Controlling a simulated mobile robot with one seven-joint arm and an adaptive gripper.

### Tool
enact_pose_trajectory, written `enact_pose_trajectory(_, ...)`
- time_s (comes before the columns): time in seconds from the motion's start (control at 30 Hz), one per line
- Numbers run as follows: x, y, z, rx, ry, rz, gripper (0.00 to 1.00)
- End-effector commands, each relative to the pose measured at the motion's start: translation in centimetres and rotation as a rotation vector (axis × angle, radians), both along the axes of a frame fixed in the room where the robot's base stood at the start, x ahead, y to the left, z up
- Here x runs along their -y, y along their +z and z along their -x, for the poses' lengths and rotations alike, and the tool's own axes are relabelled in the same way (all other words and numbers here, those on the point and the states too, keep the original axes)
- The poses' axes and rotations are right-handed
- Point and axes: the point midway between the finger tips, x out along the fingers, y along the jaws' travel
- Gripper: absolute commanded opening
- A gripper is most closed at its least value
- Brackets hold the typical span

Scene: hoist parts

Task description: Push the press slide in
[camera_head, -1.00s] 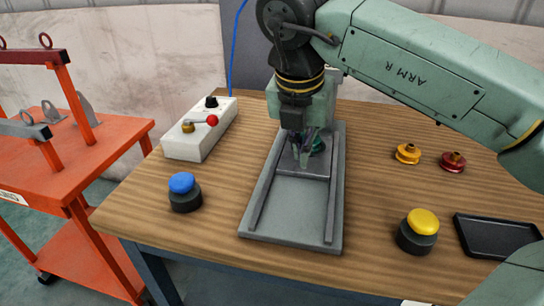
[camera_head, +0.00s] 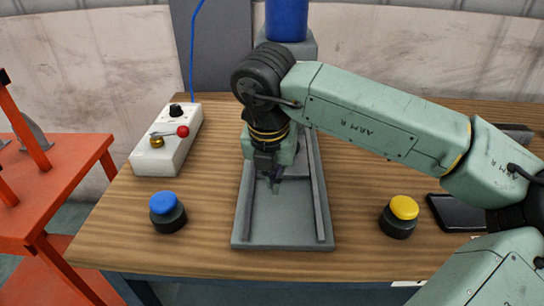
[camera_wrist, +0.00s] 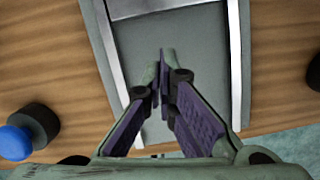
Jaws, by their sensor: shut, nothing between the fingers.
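The press base (camera_head: 283,224) is a long grey bed with two raised side rails, on the wooden table. In the wrist view, the press slide (camera_wrist: 170,10) appears as a plate between the rails at the top edge, its pale front edge crossing the bed. Most of it is out of that frame, and my arm hides much of the rear bed in the head view. My gripper (camera_head: 276,187) is shut and empty, pointing down over the bed.
A blue button (camera_head: 167,212) stands left of the bed and a yellow button (camera_head: 399,216) right of it. A black tray (camera_head: 456,214) lies at right. A blue cylinder (camera_head: 287,18) rises behind.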

Motion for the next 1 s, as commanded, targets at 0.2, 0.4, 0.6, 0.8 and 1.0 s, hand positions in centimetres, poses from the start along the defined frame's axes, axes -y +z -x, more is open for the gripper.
enact_pose_trajectory(0.2, 0.4, -1.3, -2.5, -0.001, -0.002, -0.002, 0.00)
enact_pose_trajectory(0.4, 0.8, -1.5, -4.1, 0.000, 0.000, -0.001, 0.00)
enact_pose_trajectory(0.6, 0.8, -1.6, -4.4, 0.000, 0.000, 0.000, 0.00)
enact_pose_trajectory(0.8, 0.8, -1.7, -4.4, 0.001, 0.000, 0.000, 0.00)
enact_pose_trajectory(1.0, 0.9, -2.1, -5.8, 0.002, -0.002, 0.002, 0.00)
